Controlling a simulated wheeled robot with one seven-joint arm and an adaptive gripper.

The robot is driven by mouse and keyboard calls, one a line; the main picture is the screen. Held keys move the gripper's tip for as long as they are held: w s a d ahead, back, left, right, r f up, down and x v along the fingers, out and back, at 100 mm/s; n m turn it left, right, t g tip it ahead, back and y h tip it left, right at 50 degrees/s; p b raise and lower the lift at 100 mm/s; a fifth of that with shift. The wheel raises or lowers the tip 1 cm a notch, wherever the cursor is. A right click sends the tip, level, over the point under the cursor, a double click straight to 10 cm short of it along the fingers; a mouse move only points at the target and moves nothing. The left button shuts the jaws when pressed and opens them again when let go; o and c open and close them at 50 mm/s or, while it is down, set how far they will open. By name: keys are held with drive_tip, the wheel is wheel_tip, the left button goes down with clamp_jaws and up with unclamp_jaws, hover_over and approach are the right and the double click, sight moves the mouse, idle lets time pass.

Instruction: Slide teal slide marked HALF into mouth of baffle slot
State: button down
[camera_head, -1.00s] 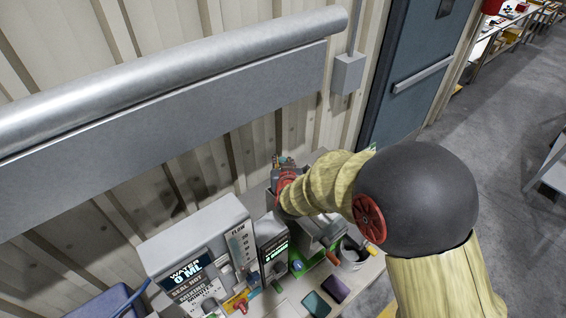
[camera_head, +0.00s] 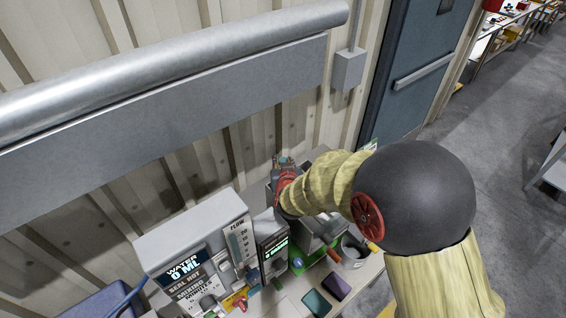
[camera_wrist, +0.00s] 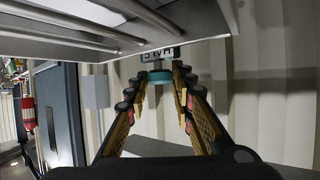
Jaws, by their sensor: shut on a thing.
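In the wrist view the teal slide (camera_wrist: 160,77) is between the fingertips of my gripper (camera_wrist: 161,84), which is shut on it. A small plate with dark lettering, which looks like HALF upside down (camera_wrist: 158,54), sits just beyond the teal part. A grey ribbed metal body (camera_wrist: 75,28) is above and beside it; I cannot tell which gap is the mouth of the baffle slot, or whether the slide touches it. In the head view my arm hides the slide and fingertips; only a red part near the arm's end shows.
A water panel (camera_head: 184,270) and a dark unit with green readout (camera_head: 273,243) stand left of my arm on the bench. A grey cup (camera_head: 353,252), a teal card (camera_head: 317,303) and a purple card (camera_head: 337,286) are close by. A corrugated wall rises behind.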

drive_tip(key=shift+f, duration=0.3)
drive_tip(key=c, duration=1.5)
unclamp_jaws()
drive_tip(key=shift+o, duration=0.2)
drive_tip(key=v, duration=1.2)
drive_tip(key=shift+b, duration=0.3)
drive_tip(key=s+d+g+y+b, duration=0.1)
drive_tip(key=s+b, duration=0.1)
drive_tip(key=b, duration=0.1)
drive_tip(key=s+f+g+b, duration=0.1)
drive_tip(key=s+b, duration=0.2)
drive_tip(key=b, duration=0.1)
drive_tip(key=s+d+n+g+y+b, duration=0.1)
drive_tip(key=s+b, duration=0.2)
drive_tip(key=shift+d+f+y+b, duration=0.3)
drive_tip(key=shift+b, duration=0.05)
drive_tip(key=s+d+f+g+h+b, duration=0.1)
drive_tip(key=s+d+b, duration=0.3)
drive_tip(key=s, duration=0.5)
drive_tip(key=s+d+f+m+g+h+b, duration=0.1)
drive_tip(key=s+d+f+g+b, duration=0.2)
drive_tip(key=s+d, duration=0.4)
drive_tip(key=shift+s+f+h+b, duration=0.4)
drive_tip(key=shift+s+f+b, duration=0.3)
drive_tip(key=shift+s+b, duration=0.15)
